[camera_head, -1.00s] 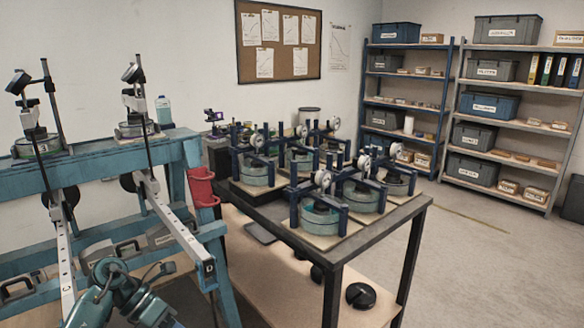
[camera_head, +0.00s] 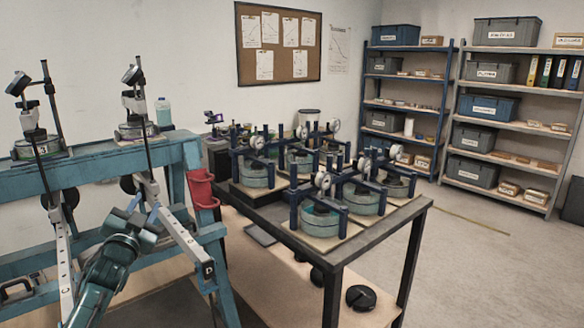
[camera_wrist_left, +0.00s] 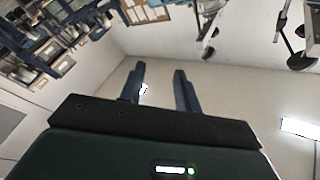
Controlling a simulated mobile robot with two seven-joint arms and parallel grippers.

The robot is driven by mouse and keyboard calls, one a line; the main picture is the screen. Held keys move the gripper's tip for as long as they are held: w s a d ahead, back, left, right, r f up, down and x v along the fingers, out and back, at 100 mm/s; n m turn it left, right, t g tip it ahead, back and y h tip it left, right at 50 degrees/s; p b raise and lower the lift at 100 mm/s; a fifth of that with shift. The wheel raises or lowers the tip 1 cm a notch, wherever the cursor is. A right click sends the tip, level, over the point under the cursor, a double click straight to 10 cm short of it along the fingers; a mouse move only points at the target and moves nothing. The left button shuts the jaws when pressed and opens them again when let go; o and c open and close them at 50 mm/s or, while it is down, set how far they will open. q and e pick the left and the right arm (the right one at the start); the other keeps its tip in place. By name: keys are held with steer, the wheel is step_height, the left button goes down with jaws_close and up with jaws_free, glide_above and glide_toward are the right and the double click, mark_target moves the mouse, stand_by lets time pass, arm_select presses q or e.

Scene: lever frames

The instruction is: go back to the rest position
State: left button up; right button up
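My left gripper (camera_head: 143,206) is raised in front of the teal lever frame (camera_head: 95,162), between the two hanging white lever arms marked C (camera_head: 67,272) and D (camera_head: 185,243). In the left wrist view the two fingers of the gripper (camera_wrist_left: 159,84) stand apart with nothing between them. The gripper covers part of the lever frame behind it in the head view; I cannot tell whether it touches anything. My right gripper is not in view.
A dark table (camera_head: 345,251) with several blue-framed dial devices stands right of the lever frame. A red bucket (camera_head: 202,189) hangs at the frame's right end. Shelves (camera_head: 503,113) stand at the back right. The floor (camera_head: 480,260) at right is clear.

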arm_select(q)
steer(key=s+d+f+n+g, duration=0.2)
steer(key=s+d+f+g, duration=0.15)
steer(key=f, duration=0.55)
steer(key=s+d+f+n+g, duration=0.15)
steer(key=s+f, duration=0.25)
steer(key=f, duration=0.5)
steer(key=s+d+f+g+h, duration=0.1)
steer(key=s+d+f, duration=0.3)
steer(key=s, duration=0.6)
steer(key=s+d+f+g+h, duration=0.1)
steer(key=s+d+f, duration=0.4)
steer(key=s, duration=0.6)
steer(key=s+d+f+g+h, duration=0.2)
steer(key=s+d, duration=0.4)
steer(key=s, duration=0.4)
step_height(320, 180, down, 3)
steer(key=shift+s+r+g, duration=0.1)
steer(key=shift+s+g, duration=0.3)
steer(key=shift+g, duration=0.1)
